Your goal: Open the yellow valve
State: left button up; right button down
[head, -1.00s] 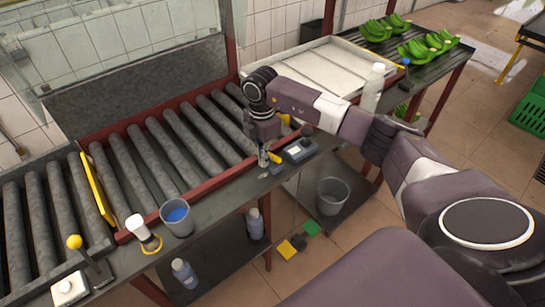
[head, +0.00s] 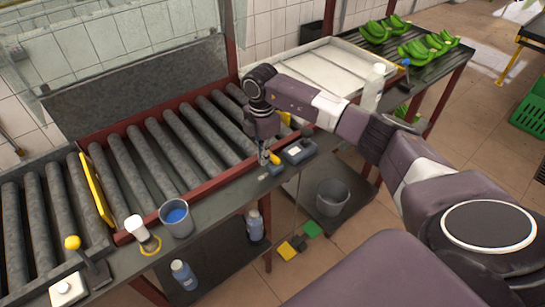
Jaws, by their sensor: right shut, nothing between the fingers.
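I cannot tell whether the fingers touch the yellow piece. My left gripper is not in view.
A dark grey device (head: 299,151) sits just right of the gripper. Green bananas (head: 423,48) lie at the back right.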

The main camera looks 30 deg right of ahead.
jog(key=shift+a+p, duration=0.3)
jog(key=shift+a, duration=0.15)
notch_tip(320, 180, up, 9)
jog(key=p, duration=0.6)
dwell(0.5)
